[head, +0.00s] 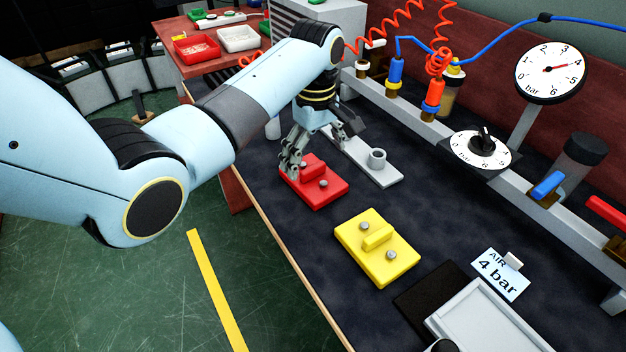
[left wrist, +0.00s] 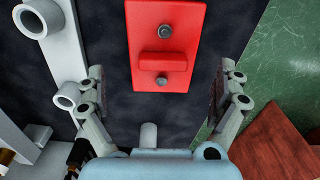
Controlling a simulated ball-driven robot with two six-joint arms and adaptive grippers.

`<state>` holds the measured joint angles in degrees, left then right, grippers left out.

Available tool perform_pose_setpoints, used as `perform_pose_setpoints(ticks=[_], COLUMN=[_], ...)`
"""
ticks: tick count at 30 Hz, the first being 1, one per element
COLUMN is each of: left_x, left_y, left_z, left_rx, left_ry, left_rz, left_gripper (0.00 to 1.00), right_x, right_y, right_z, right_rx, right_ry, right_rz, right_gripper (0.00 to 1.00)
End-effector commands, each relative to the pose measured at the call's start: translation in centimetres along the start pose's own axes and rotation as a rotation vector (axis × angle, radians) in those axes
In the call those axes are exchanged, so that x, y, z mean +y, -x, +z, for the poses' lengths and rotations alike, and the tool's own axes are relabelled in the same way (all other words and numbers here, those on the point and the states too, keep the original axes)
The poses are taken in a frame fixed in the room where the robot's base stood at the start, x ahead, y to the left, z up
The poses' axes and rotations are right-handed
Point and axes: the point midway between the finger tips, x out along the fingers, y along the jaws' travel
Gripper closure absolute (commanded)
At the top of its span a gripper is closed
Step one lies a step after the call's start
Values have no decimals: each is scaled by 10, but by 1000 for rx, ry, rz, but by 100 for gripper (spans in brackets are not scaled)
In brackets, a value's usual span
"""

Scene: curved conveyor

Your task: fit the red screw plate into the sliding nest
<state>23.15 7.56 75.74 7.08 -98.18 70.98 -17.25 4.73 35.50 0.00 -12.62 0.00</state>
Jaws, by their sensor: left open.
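The red screw plate (head: 326,194) lies flat on the dark bench mat, with a raised grip bar and two grey screws. My left gripper (head: 318,156) is open at the plate's far end and pointing down. In the left wrist view the red plate (left wrist: 168,18) shows between and ahead of the spread fingers (left wrist: 161,75), with its bar between them and clear space on both sides. A light grey tray-like frame with a raised rim (head: 445,312), probably the sliding nest, is cut off at the lower right and looks empty. My right gripper is out of view.
A yellow plate (head: 367,262) with a bar and two screws lies nearer than the red one. A grey plate with a cylinder (head: 392,179) lies beyond, right of the gripper. A pneumatic rail (head: 435,128) with a gauge runs along the back. An air sign (head: 497,279) stands near the tray.

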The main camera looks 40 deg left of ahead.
Motion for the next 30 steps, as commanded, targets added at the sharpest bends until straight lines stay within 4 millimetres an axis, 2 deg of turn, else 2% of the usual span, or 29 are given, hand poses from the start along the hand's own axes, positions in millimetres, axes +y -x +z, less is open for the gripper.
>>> perform_pose_setpoints(ticks=[12, 20, 30], left_x=[-4, -4, -4], left_y=[-52, -54, -54], left_z=[-2, -2, -2], left_rx=[0, 1, 1], left_ry=[-2, -3, -3], left_rz=[0, 1, 1], left_gripper=[0, 0, 43], right_x=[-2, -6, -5], right_y=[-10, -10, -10], right_z=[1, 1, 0], right_rx=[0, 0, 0], right_ry=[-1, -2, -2], right_rz=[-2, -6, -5], right_gripper=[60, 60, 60])
